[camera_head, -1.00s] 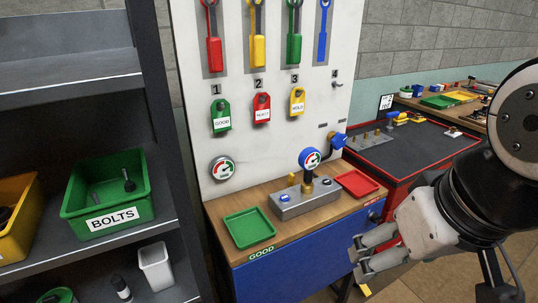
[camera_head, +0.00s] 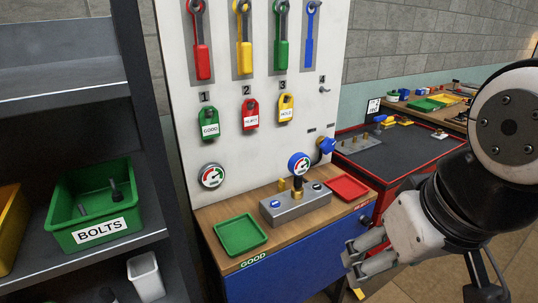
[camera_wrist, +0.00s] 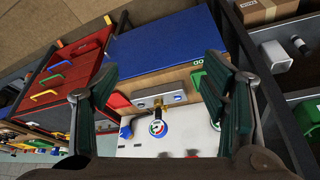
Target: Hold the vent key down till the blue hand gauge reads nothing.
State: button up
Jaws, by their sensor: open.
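My gripper (camera_head: 352,263) is open and empty, in front of the bench's right part, apart from the block. In the wrist view the gauge (camera_wrist: 158,128) and block (camera_wrist: 160,100) appear upside down between the spread fingers (camera_wrist: 158,76).
A green tray (camera_head: 241,235) lies left of the block and a red tray (camera_head: 348,188) right of it. A blue fitting (camera_head: 327,146) is behind the gauge. The white panel (camera_head: 225,150) bears another gauge (camera_head: 211,176), tags and hanging tools. Shelves with a green BOLTS bin (camera_head: 95,210) stand left.

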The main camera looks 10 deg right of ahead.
grip_shut()
dwell(1.2)
